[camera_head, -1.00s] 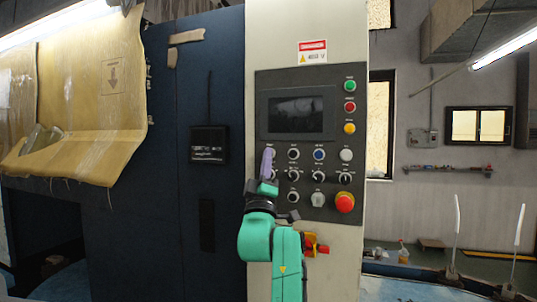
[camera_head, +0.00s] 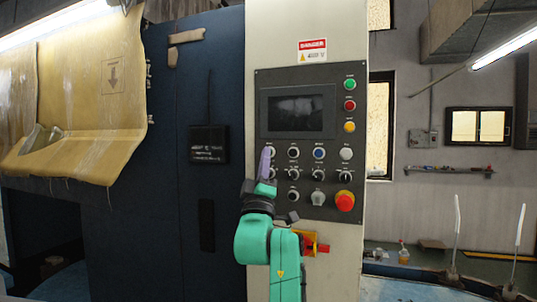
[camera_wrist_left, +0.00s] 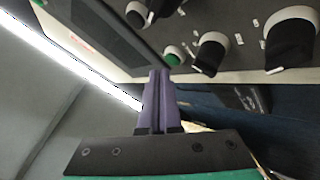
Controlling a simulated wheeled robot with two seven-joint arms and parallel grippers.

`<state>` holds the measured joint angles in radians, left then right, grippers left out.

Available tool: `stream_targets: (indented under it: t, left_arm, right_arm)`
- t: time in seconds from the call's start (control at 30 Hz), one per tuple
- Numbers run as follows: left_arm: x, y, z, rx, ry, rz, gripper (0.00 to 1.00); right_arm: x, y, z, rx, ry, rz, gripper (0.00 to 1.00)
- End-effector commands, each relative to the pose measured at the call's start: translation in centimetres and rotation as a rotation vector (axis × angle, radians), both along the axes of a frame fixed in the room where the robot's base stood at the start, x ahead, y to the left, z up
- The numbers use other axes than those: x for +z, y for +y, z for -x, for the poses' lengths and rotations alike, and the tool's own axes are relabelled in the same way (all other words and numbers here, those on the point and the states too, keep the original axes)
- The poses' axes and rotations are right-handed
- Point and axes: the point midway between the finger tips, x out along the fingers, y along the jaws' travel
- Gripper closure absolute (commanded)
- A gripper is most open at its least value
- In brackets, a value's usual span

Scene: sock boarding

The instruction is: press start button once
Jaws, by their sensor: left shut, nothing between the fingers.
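The control panel (camera_head: 325,100) has a dark screen, with rows of buttons and knobs below it. My left gripper (camera_head: 266,149) is shut and empty, its purple fingertips at the panel's left button column. In the left wrist view, the shut fingers (camera_wrist_left: 158,72) end right beside a small green button (camera_wrist_left: 174,57); I cannot tell whether they touch it. In the head view the fingers partly cover the button (camera_head: 271,152) at that spot. Another green button (camera_head: 350,84) is at the panel's upper right. Button labels are too small to read. My right gripper is not in view.
A red emergency stop (camera_head: 345,201) sticks out at the panel's lower right. A red and yellow switch (camera_head: 311,244) is below the panel, close to my left arm. Black knobs (camera_wrist_left: 210,53) lie near the fingers in the wrist view.

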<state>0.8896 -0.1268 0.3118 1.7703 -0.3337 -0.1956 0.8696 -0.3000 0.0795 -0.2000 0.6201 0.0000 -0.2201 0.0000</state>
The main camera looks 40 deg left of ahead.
Motion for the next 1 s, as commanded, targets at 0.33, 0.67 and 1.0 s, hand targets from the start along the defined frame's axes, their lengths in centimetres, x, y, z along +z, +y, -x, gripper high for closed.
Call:
stream_targets:
  t: [0.33,0.67,1.0]
  left_arm:
    - [-0.2,-1.0,2.8,0.0,-0.001,0.0,1.0]
    - [0.0,-1.7,4.7,0.0,0.0,0.0,1.0]
    - [0.0,-1.7,4.7,0.0,0.0,0.0,1.0]
  right_arm:
    - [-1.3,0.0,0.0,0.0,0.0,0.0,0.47]
    - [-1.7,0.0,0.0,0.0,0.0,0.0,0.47]
    - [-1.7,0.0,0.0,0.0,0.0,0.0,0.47]
